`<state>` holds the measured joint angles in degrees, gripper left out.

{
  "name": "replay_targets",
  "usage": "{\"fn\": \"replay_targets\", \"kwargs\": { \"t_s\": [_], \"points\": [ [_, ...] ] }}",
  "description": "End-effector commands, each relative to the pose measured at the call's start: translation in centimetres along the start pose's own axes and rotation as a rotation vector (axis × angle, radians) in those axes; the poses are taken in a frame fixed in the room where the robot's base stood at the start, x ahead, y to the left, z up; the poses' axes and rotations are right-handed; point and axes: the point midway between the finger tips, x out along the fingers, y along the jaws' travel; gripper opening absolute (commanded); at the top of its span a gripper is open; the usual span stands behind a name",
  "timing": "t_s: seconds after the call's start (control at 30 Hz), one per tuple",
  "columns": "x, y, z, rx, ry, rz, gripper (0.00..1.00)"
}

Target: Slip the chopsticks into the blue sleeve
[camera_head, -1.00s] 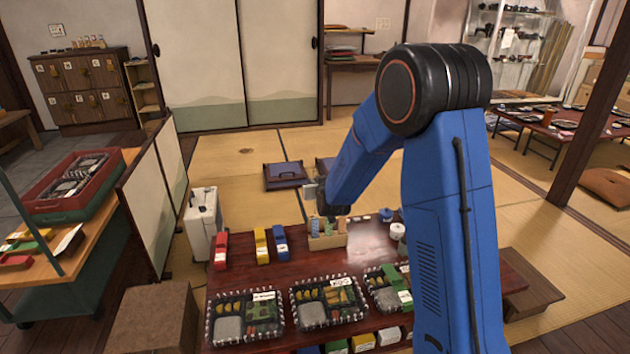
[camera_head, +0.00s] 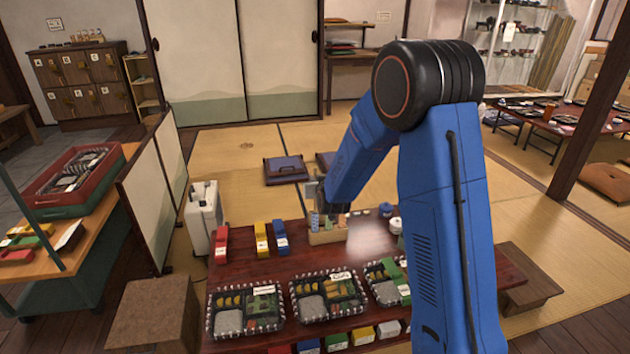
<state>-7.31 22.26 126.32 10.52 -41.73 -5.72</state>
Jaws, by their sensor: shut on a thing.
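A blue sleeve (camera_head: 281,238) with a pale label lies on the dark red table, right of a yellow one (camera_head: 262,241) and a red one (camera_head: 220,244). My gripper (camera_head: 316,196) is at the left end of a light wooden holder (camera_head: 327,237), right of the blue sleeve. It is small and partly hidden by my forearm. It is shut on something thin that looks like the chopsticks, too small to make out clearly. A blue piece (camera_head: 314,219) and several other coloured pieces stand in the holder, just below my gripper.
Several lunch trays (camera_head: 209,315) with clear rims line the table's front. White and blue round containers (camera_head: 396,226) stand right of the holder. A white upright case (camera_head: 203,215) stands left of the table. My arm hides the table's right part.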

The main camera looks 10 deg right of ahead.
Motion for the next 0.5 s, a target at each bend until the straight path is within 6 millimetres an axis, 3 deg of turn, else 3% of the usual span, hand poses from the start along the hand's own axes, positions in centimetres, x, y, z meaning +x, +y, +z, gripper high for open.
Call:
{"fn": "replay_targets", "kwargs": {
  "t_s": [0.5],
  "points": [
    [0.1, 0.0, 0.34, 0.0, -0.001, 0.0, 0.0]
  ]
}}
